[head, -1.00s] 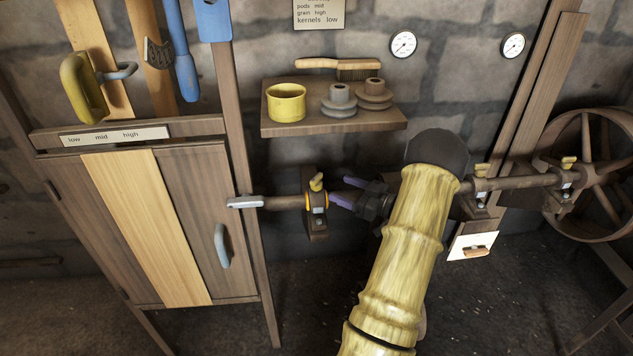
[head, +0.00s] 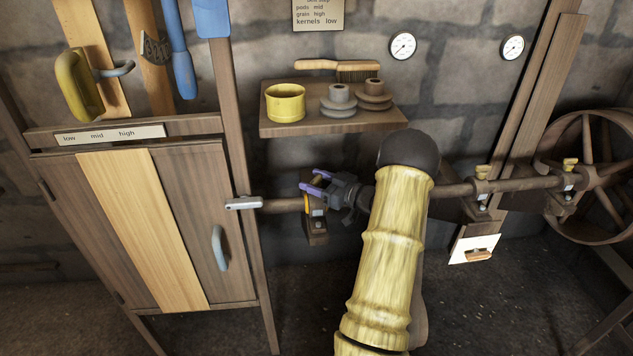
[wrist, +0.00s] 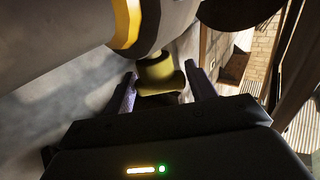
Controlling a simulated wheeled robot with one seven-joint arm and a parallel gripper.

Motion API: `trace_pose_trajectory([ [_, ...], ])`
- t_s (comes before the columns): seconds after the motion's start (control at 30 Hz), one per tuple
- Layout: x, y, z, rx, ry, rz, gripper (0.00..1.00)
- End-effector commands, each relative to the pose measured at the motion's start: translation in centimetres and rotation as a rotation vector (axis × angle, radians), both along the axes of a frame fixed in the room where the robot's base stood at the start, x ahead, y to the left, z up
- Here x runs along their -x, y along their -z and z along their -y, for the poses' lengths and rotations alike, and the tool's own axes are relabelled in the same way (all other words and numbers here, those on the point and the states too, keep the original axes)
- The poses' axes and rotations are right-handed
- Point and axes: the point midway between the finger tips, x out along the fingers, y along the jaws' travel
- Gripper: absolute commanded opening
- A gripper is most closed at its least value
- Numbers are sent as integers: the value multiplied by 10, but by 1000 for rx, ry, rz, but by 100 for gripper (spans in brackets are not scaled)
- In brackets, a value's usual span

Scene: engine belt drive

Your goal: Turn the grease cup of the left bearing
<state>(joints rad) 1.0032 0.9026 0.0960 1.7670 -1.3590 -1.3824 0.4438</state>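The left bearing (head: 317,226) is a dark block on the shaft near the middle of the head view, with a yellow ring beside it. Its yellow grease cup is hidden behind my gripper (head: 317,181) in the head view. In the wrist view the grease cup (wrist: 156,74) shows between the two purple fingers of my gripper (wrist: 163,90). The fingers are apart, with a gap visible on either side of the cup, so my gripper is open. The shaft with an orange band (wrist: 125,22) lies just beyond the cup.
Other bearings with yellow grease cups (head: 482,172) (head: 569,164) sit further right along the shaft, near a large wheel (head: 590,205). A shelf (head: 330,125) with a yellow pot and pulleys hangs above. A wooden cabinet (head: 145,230) stands at left.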

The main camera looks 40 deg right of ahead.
Motion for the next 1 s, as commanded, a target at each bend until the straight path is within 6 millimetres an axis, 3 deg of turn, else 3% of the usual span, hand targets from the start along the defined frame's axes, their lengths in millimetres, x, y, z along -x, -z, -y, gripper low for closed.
trace_pose_trajectory([
  [0.03, 0, 0, 0, 0, -1, 0, 45],
  [0.13, 0, 0, 0, 0, -1, 0, 26],
  [0.57, 0, 0, 0, -1, 53, -1, 26],
  [1.0, 1, 1, -1, -1, 319, -4, 26],
])
